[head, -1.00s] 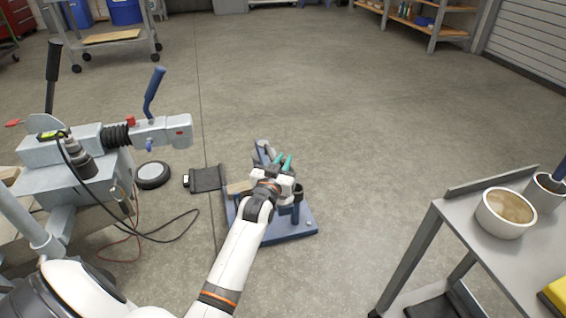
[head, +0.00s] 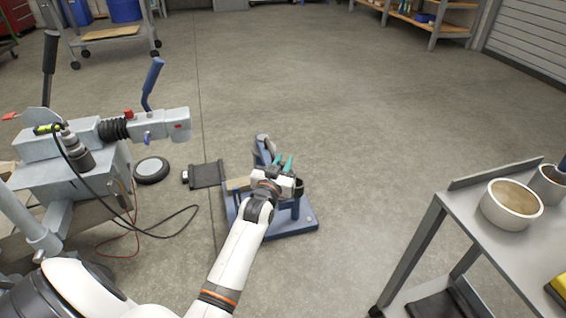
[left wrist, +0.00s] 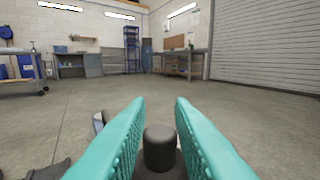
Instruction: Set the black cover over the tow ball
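My left gripper (head: 284,161) is over the blue stand (head: 300,226) on the floor, its teal fingers pointing away from me. In the left wrist view the fingers (left wrist: 160,102) are spread apart. A black rounded cap, which looks like the cover (left wrist: 160,149), stands upright between them, with a narrow gap visible on each side. A wider dark part shows under it. In the head view my gripper hides this cap. The tow ball is not visible; I cannot tell whether it is under the cap. A dark ring (head: 297,187) shows at the stand's right side. My right gripper is not in view.
The grey trailer frame (head: 64,184) with its coupler (head: 176,125) stands at left, with a cable trailing on the floor. A metal cart (head: 480,212) with a bowl (head: 511,204) is at right.

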